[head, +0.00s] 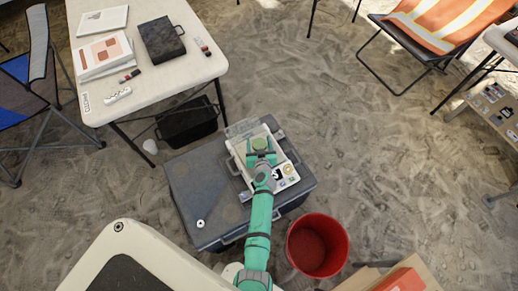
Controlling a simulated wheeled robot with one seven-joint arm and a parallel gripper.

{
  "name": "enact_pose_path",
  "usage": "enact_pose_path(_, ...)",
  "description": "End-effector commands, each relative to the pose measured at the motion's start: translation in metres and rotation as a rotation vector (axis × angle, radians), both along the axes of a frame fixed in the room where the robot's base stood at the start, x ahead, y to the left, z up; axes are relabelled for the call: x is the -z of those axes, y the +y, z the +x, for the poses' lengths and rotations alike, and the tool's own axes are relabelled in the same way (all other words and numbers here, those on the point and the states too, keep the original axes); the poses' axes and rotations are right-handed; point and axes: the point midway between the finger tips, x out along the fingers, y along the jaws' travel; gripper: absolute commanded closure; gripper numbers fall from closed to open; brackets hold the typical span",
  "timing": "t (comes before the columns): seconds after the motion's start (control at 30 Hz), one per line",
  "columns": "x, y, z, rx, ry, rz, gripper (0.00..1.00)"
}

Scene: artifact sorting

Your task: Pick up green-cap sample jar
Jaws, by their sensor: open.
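A round, dull-green top, which looks like the cap of the sample jar (260,143), shows at the end of my arm in the head view. My gripper (261,149) is open and right at this cap, over the white case. I cannot tell whether the fingers touch the jar. The jar's body is hidden. The white open case (236,165) lies on a large dark grey box (195,185). Small items (287,170) sit in the case's right part, to the right of my gripper.
A red bucket (318,246) stands right of the grey box. A white table (190,72) with papers and a black case (162,39) is at upper left. A small white ring-like item (200,224) lies on the grey box. Open ground lies at upper middle and right.

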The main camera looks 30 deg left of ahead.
Motion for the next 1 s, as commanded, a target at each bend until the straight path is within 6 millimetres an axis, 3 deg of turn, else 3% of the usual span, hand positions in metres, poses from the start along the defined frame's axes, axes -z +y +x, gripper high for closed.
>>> enact_pose_path(0.2,0.000,0.000,0.000,0.001,0.000,0.000,0.39)
enact_pose_path(0.4,0.000,0.003,-0.001,-0.004,0.000,-0.001,0.84)
enact_pose_path(0.47,0.000,0.003,-0.001,-0.004,-0.001,0.000,0.88)
enact_pose_path(1.0,-0.013,0.003,-0.001,-0.008,-0.004,0.000,0.89)
